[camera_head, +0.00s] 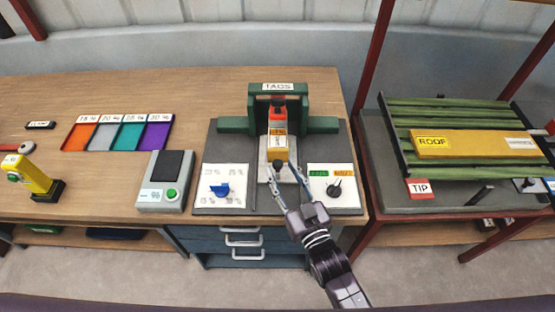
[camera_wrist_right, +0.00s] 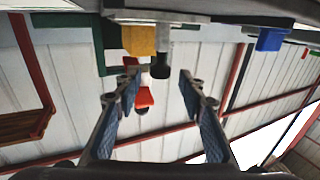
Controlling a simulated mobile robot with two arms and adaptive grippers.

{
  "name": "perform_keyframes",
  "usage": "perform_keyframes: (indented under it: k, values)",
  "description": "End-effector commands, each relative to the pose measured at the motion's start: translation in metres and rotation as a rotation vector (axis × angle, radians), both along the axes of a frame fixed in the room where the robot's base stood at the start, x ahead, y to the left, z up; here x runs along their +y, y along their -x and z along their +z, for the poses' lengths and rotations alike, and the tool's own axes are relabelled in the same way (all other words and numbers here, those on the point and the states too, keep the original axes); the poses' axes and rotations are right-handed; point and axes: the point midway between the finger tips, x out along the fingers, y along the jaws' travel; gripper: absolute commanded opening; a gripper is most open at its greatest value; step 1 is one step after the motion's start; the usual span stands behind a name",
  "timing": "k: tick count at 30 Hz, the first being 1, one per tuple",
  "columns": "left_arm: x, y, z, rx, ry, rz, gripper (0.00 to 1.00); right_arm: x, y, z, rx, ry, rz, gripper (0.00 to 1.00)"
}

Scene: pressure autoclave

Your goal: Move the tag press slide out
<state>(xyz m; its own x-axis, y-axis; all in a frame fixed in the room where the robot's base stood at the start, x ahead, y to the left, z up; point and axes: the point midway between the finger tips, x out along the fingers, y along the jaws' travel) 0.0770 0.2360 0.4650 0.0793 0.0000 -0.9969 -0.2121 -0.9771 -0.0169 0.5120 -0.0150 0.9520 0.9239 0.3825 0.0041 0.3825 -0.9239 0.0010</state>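The tag press (camera_head: 253,103) is a green frame labelled TAGS at the back of a grey base on the wooden bench. Its light slide (camera_head: 264,172) runs forward from the frame and carries a yellow and orange block (camera_head: 279,148). A black knob (camera_head: 278,165) is at the slide's front; the knob also shows in the right wrist view (camera_wrist_right: 160,68). My right gripper (camera_head: 281,175) is open, with its fingertips on either side of the knob's line. In the wrist view a gap shows between each finger and the knob. My left gripper is not in view.
A blue dial (camera_head: 219,190) is left of the slide and a black dial (camera_head: 334,189) is right of it. A grey device (camera_head: 163,182) with a green button stands further left, near coloured trays (camera_head: 82,136). A green slatted rack (camera_head: 440,108) stands at the right.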

Motion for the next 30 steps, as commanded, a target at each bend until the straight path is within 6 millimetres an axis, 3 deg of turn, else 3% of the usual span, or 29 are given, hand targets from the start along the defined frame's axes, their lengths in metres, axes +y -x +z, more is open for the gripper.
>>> perform_keyframes:
  k: [5,13,17,27,30]
  values:
    - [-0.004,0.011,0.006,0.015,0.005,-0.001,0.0,0.009,-0.022,0.002,-0.001,0.0,0.0,0.37]
    - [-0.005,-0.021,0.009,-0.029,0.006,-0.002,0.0,0.013,-0.031,0.0,0.0,-0.001,0.0,0.37]
    - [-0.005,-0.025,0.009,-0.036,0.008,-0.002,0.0,0.013,-0.031,0.0,0.0,-0.001,0.0,0.37]
    - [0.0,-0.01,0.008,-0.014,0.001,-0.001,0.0,0.013,-0.031,0.0,0.0,-0.001,0.0,0.02]
    - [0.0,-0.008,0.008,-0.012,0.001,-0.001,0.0,0.013,-0.031,0.0,0.0,-0.001,0.0,0.0]
